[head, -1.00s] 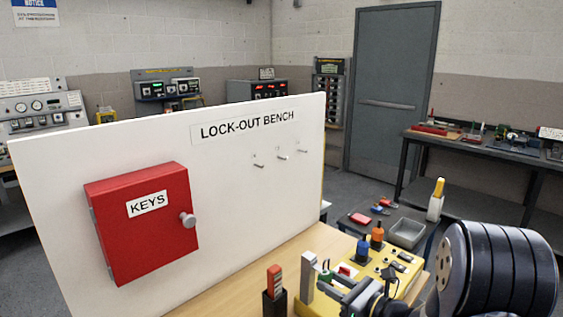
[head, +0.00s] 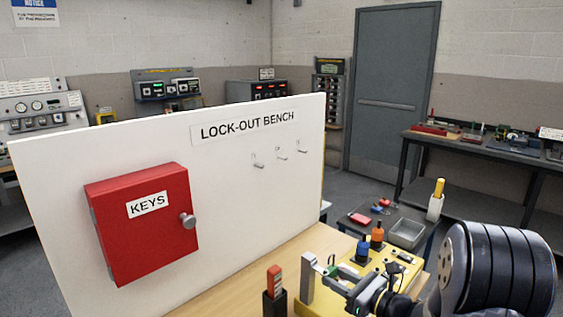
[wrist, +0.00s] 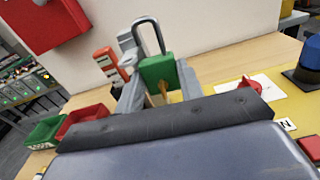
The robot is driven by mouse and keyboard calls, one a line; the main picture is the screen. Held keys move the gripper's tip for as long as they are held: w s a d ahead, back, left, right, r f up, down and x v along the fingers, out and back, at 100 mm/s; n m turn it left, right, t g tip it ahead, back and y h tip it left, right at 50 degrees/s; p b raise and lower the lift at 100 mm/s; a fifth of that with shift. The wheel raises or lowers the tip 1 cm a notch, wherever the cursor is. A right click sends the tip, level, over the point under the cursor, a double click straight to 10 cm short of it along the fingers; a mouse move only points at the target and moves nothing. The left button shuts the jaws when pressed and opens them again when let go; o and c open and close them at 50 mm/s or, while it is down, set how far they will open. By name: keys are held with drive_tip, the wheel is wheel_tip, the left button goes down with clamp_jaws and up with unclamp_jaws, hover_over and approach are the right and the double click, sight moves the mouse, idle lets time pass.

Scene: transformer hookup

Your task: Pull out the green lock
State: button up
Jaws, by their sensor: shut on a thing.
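The green lock (wrist: 159,72) is a padlock with a grey metal shackle on top, upright in the wrist view. My gripper (wrist: 160,82) is shut on its green body, one grey finger on each side. A small brass-coloured piece shows just below the body. In the head view my gripper (head: 338,272) is beside a grey upright post (head: 307,278) at the left end of the yellow panel (head: 318,306). The lock is mostly hidden there, with only a bit of green showing. I cannot tell whether the shackle passes through anything.
A red-and-grey piece in a black holder (head: 274,302) stands left of the post. A blue knob (head: 363,252) and an orange knob (head: 377,236) stand behind my gripper. The white board (head: 240,200) with a red key box (head: 145,232) and hooks rises behind the bench.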

drive_tip(key=shift+w+d, duration=0.7)
drive_tip(key=shift+v, duration=2.55)
drive_tip(key=shift+s+f, duration=0.1)
